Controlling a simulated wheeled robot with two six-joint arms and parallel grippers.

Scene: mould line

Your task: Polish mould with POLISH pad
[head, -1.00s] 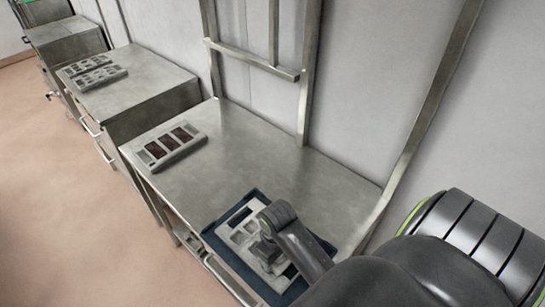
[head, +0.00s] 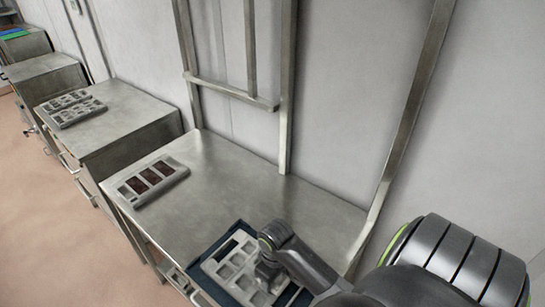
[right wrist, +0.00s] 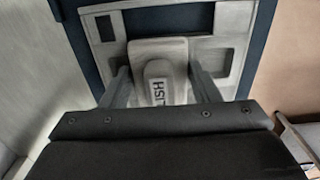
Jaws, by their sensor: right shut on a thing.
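The grey mould (head: 222,266), with several square recesses, lies on a dark blue mat (head: 204,250) at the front of the metal table. It also shows in the right wrist view (right wrist: 225,22). My right gripper (right wrist: 160,85) is shut on the pad, one finger on each side. The pad is over the mould; whether it touches the surface I cannot tell. In the head view my arm hides most of the pad. My left gripper is not in view.
A grey holder with dark red pads (head: 150,180) lies at the table's far left. Another metal table (head: 125,105) beyond carries grey moulds (head: 75,108). A metal frame (head: 285,100) rises at the back. The table's middle is clear.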

